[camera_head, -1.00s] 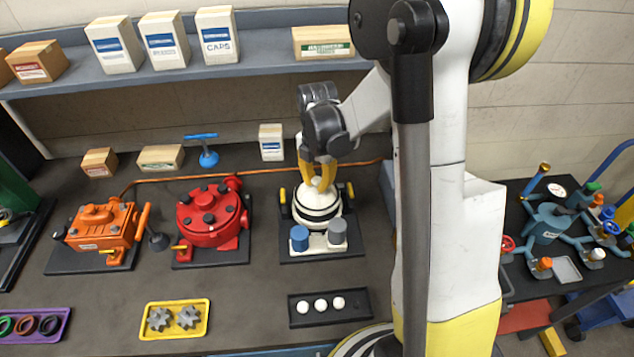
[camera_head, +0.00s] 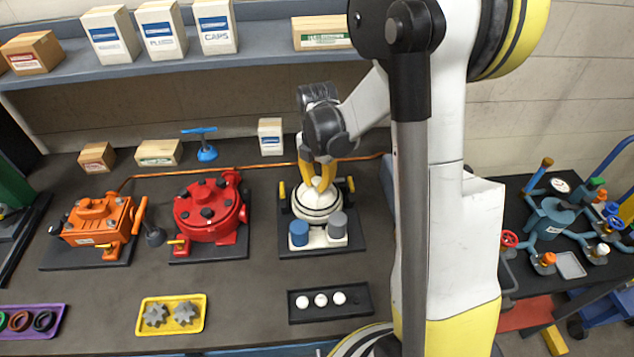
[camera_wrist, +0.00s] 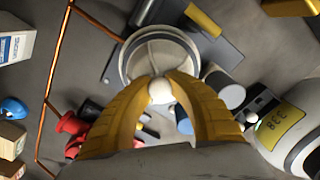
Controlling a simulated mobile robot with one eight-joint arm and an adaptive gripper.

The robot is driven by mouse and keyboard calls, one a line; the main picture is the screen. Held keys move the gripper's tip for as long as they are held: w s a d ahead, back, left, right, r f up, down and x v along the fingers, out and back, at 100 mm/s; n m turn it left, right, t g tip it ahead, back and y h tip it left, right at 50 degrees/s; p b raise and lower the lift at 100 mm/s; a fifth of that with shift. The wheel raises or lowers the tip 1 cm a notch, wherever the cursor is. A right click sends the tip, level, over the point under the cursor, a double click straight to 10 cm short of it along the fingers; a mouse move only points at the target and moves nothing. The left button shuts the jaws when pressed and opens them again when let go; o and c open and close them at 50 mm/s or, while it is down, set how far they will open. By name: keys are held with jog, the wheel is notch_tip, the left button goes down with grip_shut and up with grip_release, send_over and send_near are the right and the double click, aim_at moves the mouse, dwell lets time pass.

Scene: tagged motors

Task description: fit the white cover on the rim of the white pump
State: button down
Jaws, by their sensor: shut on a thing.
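My gripper (camera_head: 319,184) is shut on the round knob of the white cover (camera_head: 313,203). The knob lies between the yellow fingertips (camera_wrist: 160,90) in the wrist view. The cover is over the top of the white pump (camera_head: 317,217), which has a dark band and stands on a dark base plate. In the wrist view the pump's pale round top (camera_wrist: 128,62) shows beyond the fingers, which hide its near part. I cannot tell whether the cover rests evenly on the rim or is slightly above it.
A blue cap (camera_head: 299,233) and a grey cap (camera_head: 337,225) stand at the pump's front. A dark tray (camera_head: 357,309) with white balls lies nearer. The red pump (camera_head: 208,208) and orange motor (camera_head: 97,223) stand left. A shelf with boxes (camera_head: 215,27) runs behind.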

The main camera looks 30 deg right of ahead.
jog(key=shift+s+f+b, duration=0.15)
jog(key=shift+f+b, duration=0.2)
jog(key=shift+f, duration=0.1)
jog(key=shift+r, duration=0.25)
dwell(0.3)
dwell(1.0)
jog(key=shift+f+b, duration=0.45)
jog(key=shift+b, duration=0.3)
jog(key=c, duration=1.3)
grip_release()
jog(key=shift+r, duration=0.1)
